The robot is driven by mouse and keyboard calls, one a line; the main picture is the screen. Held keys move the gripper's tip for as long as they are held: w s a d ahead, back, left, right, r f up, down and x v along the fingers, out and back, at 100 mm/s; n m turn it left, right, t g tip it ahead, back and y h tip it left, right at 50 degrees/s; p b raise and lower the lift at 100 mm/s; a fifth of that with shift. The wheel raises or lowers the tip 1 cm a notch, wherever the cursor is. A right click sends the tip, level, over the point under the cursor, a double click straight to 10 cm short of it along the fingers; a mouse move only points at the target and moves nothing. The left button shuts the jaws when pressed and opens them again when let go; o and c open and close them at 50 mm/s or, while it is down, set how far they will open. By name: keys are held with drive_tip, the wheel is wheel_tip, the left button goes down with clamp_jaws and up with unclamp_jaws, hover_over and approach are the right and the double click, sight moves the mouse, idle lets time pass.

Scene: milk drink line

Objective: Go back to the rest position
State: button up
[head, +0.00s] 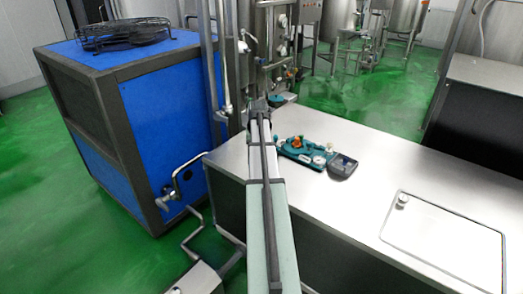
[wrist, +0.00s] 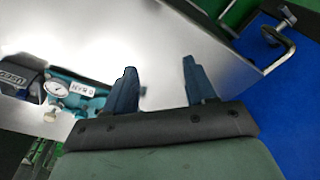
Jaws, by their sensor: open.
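My gripper (wrist: 160,88) shows in the wrist view with its two dark blue fingers apart and nothing between them. Bare metal of the worktop lies beyond the fingertips. In the head view my arm reaches out over the left end of the steel worktop (head: 345,215), and the fingers cannot be made out there. A teal device (head: 300,150) with an orange part lies on the worktop, to the right of my arm. It also shows in the wrist view (wrist: 85,92), with a round gauge, to the left of the fingers.
A small dark box (head: 342,165) sits beside the teal device. A blue cabinet (head: 165,115) stands left of my arm, with a metal pipe and valve (head: 175,185) between. A flat panel with a knob (head: 445,240) is at the worktop's right. The worktop's middle is clear.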

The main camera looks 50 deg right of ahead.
idle(0.4)
drive_tip(key=s+a+f+n+g+y, duration=0.15)
drive_tip(key=s+a+f, duration=0.25)
drive_tip(key=a+f, duration=1.15)
drive_tip(key=s+a+f+n+g, duration=0.15)
drive_tip(key=s+a+f, duration=0.25)
drive_tip(key=a+f, duration=1.15)
drive_tip(key=s+a+f+n+g, duration=0.1)
drive_tip(key=s+a+f+n, duration=0.1)
drive_tip(key=s+a+f, duration=0.2)
drive_tip(key=s+a+f+n+g, duration=0.2)
drive_tip(key=s+a+f, duration=0.2)
drive_tip(key=s+a, duration=0.6)
drive_tip(key=s+a+f+n+g, duration=0.1)
drive_tip(key=s+a+f, duration=0.4)
drive_tip(key=a, duration=0.7)
drive_tip(key=shift+s+a+n+g, duration=0.15)
drive_tip(key=shift+s+n+g, duration=0.25)
drive_tip(key=shift+s+n, duration=0.6)
